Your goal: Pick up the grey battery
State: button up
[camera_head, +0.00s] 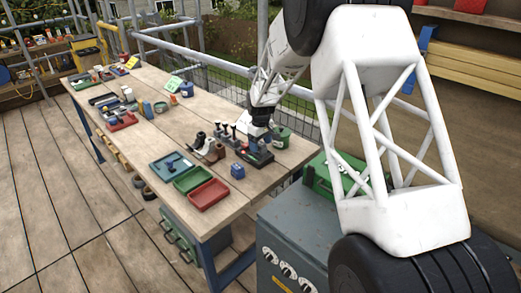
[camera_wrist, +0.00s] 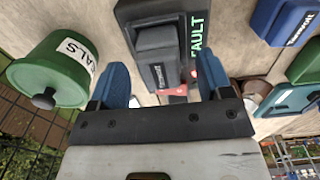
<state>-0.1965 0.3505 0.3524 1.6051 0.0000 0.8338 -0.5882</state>
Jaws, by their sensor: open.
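The grey battery (camera_wrist: 157,50) is a dark block with a small label, seated on a black base marked "FAULT" (camera_wrist: 197,40) in the wrist view. My gripper (camera_wrist: 163,75) is open, with one blue finger to each side of the battery's near end. I cannot tell how far the fingertips are above it. A bit of red shows between the fingers, below the battery. In the head view my gripper is over the black base (camera_head: 262,157) at the table's near right end, and the battery cannot be made out clearly there.
A green lidded can (camera_wrist: 48,72) stands close left of my gripper in the wrist view. A blue block (camera_wrist: 284,18) lies to the right. Blue, green and red trays (camera_head: 208,195) lie at the table's near left edge. Further items stand down the wooden table.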

jog(key=shift+f, duration=0.85)
jog(key=c, duration=1.2)
jog(key=shift+r, duration=0.1)
jog(key=shift+r, duration=0.75)
notch_tip(320, 180, up, 2)
jog(key=shift+r, duration=0.1)
jog(key=s+d+r, duration=0.1)
jog(key=s+d, duration=0.2)
jog(key=s, duration=1.2)
jog(key=shift+s, duration=0.35)
